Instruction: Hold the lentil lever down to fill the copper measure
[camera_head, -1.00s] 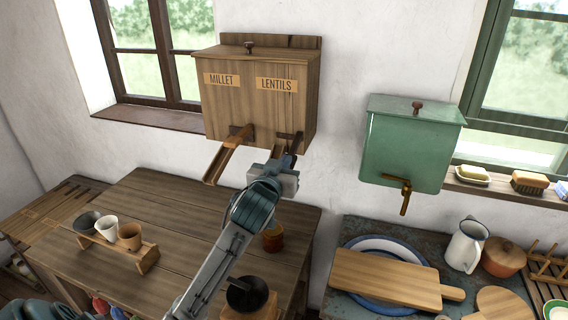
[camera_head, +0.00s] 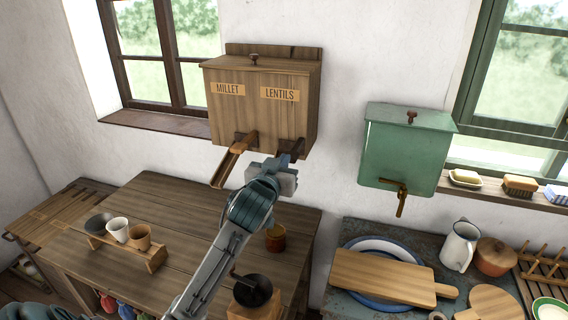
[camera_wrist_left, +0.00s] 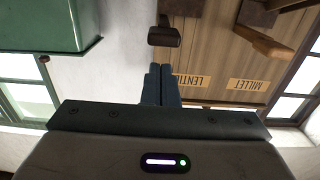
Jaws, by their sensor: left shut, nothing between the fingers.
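The wooden dispenser box (camera_head: 262,105) hangs on the wall, labelled MILLET and LENTILS. Under the LENTILS label is the dark lentil lever (camera_head: 291,147), partly hidden by my left gripper (camera_head: 285,160). In the left wrist view the lever (camera_wrist_left: 164,36) is a dark paddle just beyond the tips of my left gripper (camera_wrist_left: 160,68). The fingers are shut and empty; I cannot tell whether they touch the lever. The lentil chute is hidden behind the gripper. A copper-coloured cup (camera_head: 276,238), likely the copper measure, stands on the table below, partly behind my arm. My right gripper is not in view.
The millet chute (camera_head: 232,162) juts out left of my gripper. A green dispenser (camera_head: 407,148) with a tap hangs to the right. A cup rack (camera_head: 150,260) and a dark grinder (camera_head: 252,292) stand on the wooden table (camera_head: 180,205). The table's middle is clear.

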